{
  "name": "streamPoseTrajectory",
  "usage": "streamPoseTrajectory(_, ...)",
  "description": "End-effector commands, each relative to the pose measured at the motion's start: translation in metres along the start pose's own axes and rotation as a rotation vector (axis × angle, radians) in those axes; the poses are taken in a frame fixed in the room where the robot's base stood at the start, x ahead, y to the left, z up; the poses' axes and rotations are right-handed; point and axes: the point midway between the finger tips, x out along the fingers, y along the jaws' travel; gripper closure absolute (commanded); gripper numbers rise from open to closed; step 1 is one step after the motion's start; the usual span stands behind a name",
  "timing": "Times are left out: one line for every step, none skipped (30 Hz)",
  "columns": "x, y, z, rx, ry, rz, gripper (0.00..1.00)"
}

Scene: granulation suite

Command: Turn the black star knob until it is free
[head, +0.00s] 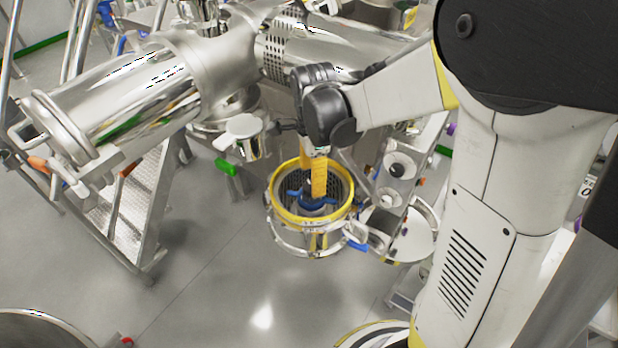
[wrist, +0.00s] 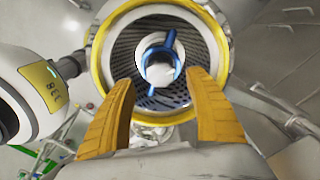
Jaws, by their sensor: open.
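No black star knob can be made out for certain in either view. A blue part with arms (head: 312,204) sits in the middle of a round perforated screen inside a yellow-rimmed housing (head: 279,212). In the wrist view the blue part (wrist: 170,42) rings a pale round centre, with the yellow rim (wrist: 97,62) around it. My gripper (wrist: 161,82) has two yellow fingers, spread apart with nothing between them. It points down at the screen, and the blue part shows just beyond and between its tips. In the head view my gripper (head: 318,192) partly covers the housing's middle.
A large polished steel vessel (head: 130,90) stands at the upper left, above metal steps (head: 135,200). A small lidded pot (head: 243,128) and a steel machine with round fittings (head: 398,170) flank the housing. Grey floor (head: 220,285) in front is clear.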

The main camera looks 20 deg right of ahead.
Motion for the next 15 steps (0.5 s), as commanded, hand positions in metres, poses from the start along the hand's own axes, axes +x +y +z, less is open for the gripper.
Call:
streamPoseTrajectory(0.009, 0.0, 0.0, 0.0, 0.0, 0.0, 0.37)
streamPoseTrajectory(0.014, 0.0, 0.0, 0.0, 0.0, 0.0, 0.37)
streamPoseTrajectory(0.019, 0.0, 0.0, 0.0, 0.0, 0.0, 0.37)
streamPoseTrajectory(0.023, 0.0, 0.0, 0.0, 0.0, 0.0, 0.37)
streamPoseTrajectory(0.026, 0.0, 0.0, 0.0, 0.0, 0.0, 0.37)
streamPoseTrajectory(0.029, 0.0, 0.0, -0.001, 0.0, 0.0, 0.37)
streamPoseTrajectory(0.031, 0.0, 0.0, -0.001, 0.0, 0.0, 0.37)
streamPoseTrajectory(0.033, 0.0, 0.0, -0.001, 0.0, 0.0, 0.37)
streamPoseTrajectory(0.034, 0.0, 0.0, -0.001, 0.0, 0.0, 0.37)
streamPoseTrajectory(0.035, 0.0, 0.0, -0.001, 0.0, 0.0, 0.37)
streamPoseTrajectory(0.035, 0.0, 0.0, -0.001, 0.0, 0.0, 0.37)
streamPoseTrajectory(0.035, 0.0, 0.0, -0.001, 0.0, 0.0, 0.37)
streamPoseTrajectory(0.035, 0.0, 0.0, -0.001, 0.0, 0.0, 0.37)
streamPoseTrajectory(0.035, 0.0, 0.0, -0.001, 0.0, 0.0, 0.37)
streamPoseTrajectory(0.035, 0.0, 0.0, -0.001, 0.0, 0.0, 0.37)
